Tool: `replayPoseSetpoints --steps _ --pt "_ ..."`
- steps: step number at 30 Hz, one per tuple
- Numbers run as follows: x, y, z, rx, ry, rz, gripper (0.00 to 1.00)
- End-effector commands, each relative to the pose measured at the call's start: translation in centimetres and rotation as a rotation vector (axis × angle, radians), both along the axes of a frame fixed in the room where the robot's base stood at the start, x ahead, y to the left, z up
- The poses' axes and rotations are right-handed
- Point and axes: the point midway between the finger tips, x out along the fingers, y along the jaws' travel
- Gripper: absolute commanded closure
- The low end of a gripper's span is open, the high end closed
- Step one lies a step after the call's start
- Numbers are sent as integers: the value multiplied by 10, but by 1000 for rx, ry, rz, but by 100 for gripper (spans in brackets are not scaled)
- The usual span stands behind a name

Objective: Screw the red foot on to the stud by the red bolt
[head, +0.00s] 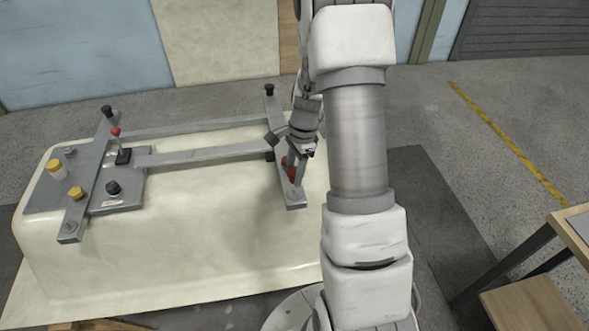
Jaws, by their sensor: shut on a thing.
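An upturned cream bathtub shell (200,250) carries a grey metal frame. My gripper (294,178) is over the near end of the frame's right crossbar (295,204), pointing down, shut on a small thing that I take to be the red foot. Red (291,174) shows at and beside the fingers; I cannot tell where the foot ends and the red bolt begins. A small pale stud end (296,194) shows at the crossbar's near end, close to the fingertips. Whether the foot touches the stud is hidden.
Black feet stand at the far ends of the left (107,111) and right (269,89) crossbars. The left plate (45,198) holds a red-knobbed lever (116,132), yellow-topped parts (76,192) and a black knob (113,187). A table (575,235) stands at right. Floor between is clear.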

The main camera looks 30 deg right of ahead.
Motion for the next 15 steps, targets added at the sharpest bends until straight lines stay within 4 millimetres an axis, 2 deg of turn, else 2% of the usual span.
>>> replayPoseSetpoints --steps 1,6,15 --pt "0 0 -10 0 1 0 100" --pt "0 0 -24 0 0 1 100" --pt "0 0 -30 -1 -1 2 100"
